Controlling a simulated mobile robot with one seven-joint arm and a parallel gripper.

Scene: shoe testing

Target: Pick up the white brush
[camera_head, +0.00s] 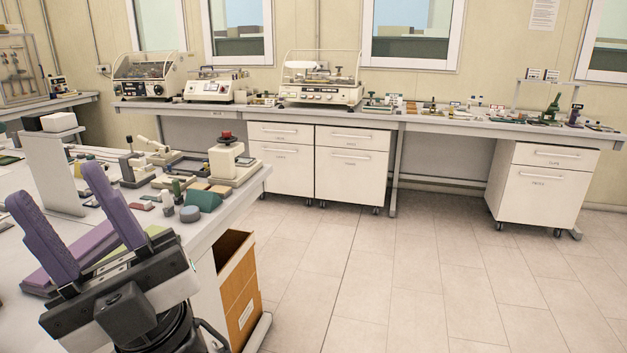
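My gripper (58,188) is in the lower left, with two purple fingers pointing up and spread wide apart. It is open, with nothing between the fingers. It is in front of the near left table (235,200), which holds many small tools and samples. I cannot make out a white brush for certain among them; the items are small and my gripper hides part of the tabletop.
A white device with a red knob (226,152), a green block (203,200) and a purple bar (75,255) are on the near table. An open brown bin (238,285) stands below it. A long bench (440,123) with machines lines the back wall. The tiled floor at right is clear.

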